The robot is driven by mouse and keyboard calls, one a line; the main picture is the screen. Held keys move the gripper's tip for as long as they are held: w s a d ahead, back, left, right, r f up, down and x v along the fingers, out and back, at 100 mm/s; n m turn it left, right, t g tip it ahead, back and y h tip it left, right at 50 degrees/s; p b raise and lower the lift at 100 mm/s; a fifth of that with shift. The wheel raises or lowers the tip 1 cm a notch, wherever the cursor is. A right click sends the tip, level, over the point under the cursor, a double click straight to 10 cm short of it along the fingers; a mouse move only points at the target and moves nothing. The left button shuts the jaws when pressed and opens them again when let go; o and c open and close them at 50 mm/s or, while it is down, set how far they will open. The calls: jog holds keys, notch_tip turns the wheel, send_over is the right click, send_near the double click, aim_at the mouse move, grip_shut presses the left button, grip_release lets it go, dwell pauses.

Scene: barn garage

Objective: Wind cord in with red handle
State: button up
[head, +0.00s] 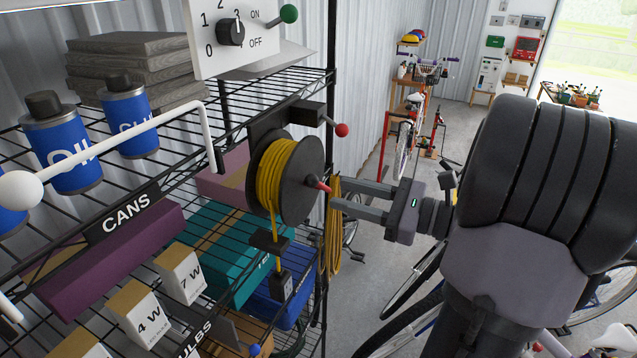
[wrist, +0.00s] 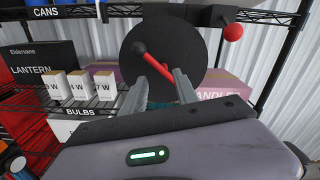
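A cord reel with a black disc (head: 300,180) and yellow cord (head: 272,180) wound on it is mounted at the shelf's end. The cord drops through a black guide (head: 270,241) to a dark plug-like end (head: 283,284). A red handle (head: 323,187) sticks out from the disc; in the wrist view the red handle (wrist: 152,63) slants down-right toward my fingers. My gripper (head: 332,195) is open, its fingertips at the handle's outer end. In the wrist view my gripper (wrist: 165,76) has a gap between its fingers; contact with the handle cannot be told.
A red-knobbed lever (head: 342,130) sits just above the reel. A looped yellow cord (head: 333,230) hangs behind. Bicycles stand on the floor.

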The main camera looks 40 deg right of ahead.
aim_at(326, 187)
jog(key=x, duration=0.2)
jog(key=p+x, duration=0.1)
jog(key=x, duration=0.2)
jog(key=shift+w+d, duration=0.1)
jog(key=shift+w, duration=0.25)
jog(key=shift+d+f, duration=0.1)
jog(key=shift+d, duration=0.15)
jog(key=shift+c, duration=0.3)
grip_shut()
dwell(0.5)
